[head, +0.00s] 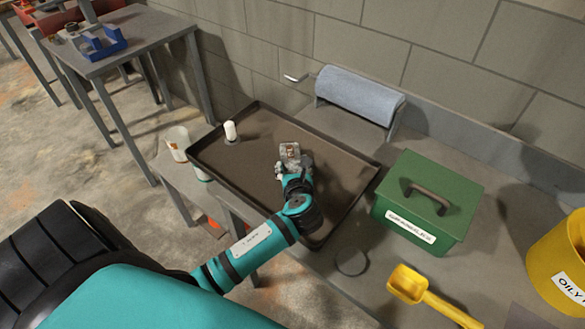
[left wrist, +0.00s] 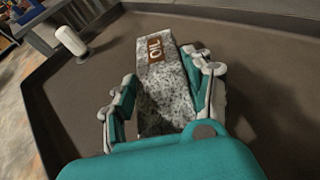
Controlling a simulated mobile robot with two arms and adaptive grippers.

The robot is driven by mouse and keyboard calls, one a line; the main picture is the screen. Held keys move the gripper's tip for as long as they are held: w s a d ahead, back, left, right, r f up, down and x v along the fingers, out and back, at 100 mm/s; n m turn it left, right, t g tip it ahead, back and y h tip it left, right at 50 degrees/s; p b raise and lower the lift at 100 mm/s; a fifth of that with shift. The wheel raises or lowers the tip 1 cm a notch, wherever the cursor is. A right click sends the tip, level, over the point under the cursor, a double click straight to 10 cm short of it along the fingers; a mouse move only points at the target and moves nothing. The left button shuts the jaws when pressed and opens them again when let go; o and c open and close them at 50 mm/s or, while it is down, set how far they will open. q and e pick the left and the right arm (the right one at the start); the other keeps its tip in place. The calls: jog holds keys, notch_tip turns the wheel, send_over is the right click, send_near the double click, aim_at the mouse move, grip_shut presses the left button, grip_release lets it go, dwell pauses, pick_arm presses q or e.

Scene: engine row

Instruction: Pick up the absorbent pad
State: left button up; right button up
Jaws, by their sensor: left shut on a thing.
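The absorbent pad (left wrist: 160,85) is a speckled grey block with a brown label reading OIL. In the left wrist view it lies between the two fingers of my left gripper (left wrist: 165,98), which is shut on it. In the head view the pad (head: 289,152) shows just beyond the gripper (head: 291,166), over the dark tray (head: 245,130). The pad's near end is hidden by the gripper's palm. I cannot tell whether the pad touches the tray floor. My right gripper is in neither view.
A white cylinder (head: 230,131) stands at the tray's left side. A green box (head: 428,200) with a handle, a yellow scoop (head: 407,284) and a yellow bin (head: 560,262) are on the right. A blue paper roll (head: 358,94) is behind. The tray's raised rim surrounds the gripper.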

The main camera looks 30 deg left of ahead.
pick_arm(q)
notch_tip(320, 180, up, 2)
jog(key=shift+r, duration=0.25)
jog(key=s+d, duration=0.1)
jog(key=s, duration=0.4)
jog(key=s+d+r, duration=0.1)
jog(key=s+d, duration=0.1)
jog(key=s, duration=0.3)
jog(key=s+d+b, duration=0.1)
jog(key=s+d, duration=0.1)
jog(key=s, duration=0.3)
jog(key=shift+s+r, duration=0.15)
jog(key=shift+r, duration=0.15)
